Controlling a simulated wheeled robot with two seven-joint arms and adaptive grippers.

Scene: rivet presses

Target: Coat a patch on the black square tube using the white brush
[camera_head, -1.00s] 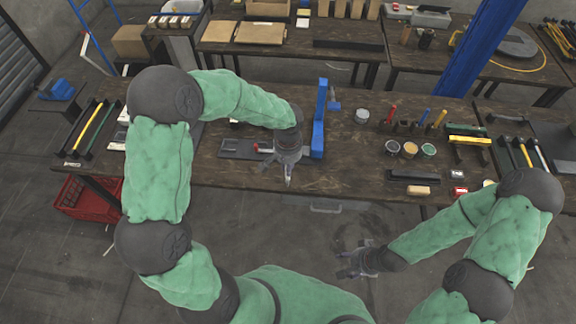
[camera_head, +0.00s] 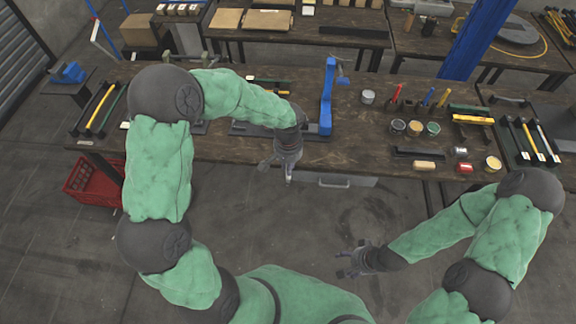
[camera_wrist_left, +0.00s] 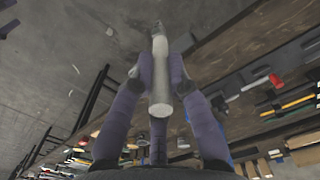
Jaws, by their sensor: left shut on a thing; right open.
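My left gripper (camera_head: 277,168) is shut on a pale, cylindrical handle, taken to be the white brush (camera_wrist_left: 160,80), seen between the fingers in the left wrist view. In the head view only a small pale tip shows below the gripper, in front of the bench's front edge; the bristles cannot be made out. A short black bar (camera_head: 418,153), perhaps the black square tube, lies near the front edge of the bench, well right of the left gripper. My right gripper (camera_head: 357,258) is open and empty over the floor, apart from the bench.
On the wooden bench (camera_head: 300,152) stand a blue press frame (camera_head: 327,95), a grey can (camera_head: 368,97), several small pots (camera_head: 415,128) and upright tools (camera_head: 425,97). A red crate (camera_head: 93,184) sits at left. Floor in front is clear.

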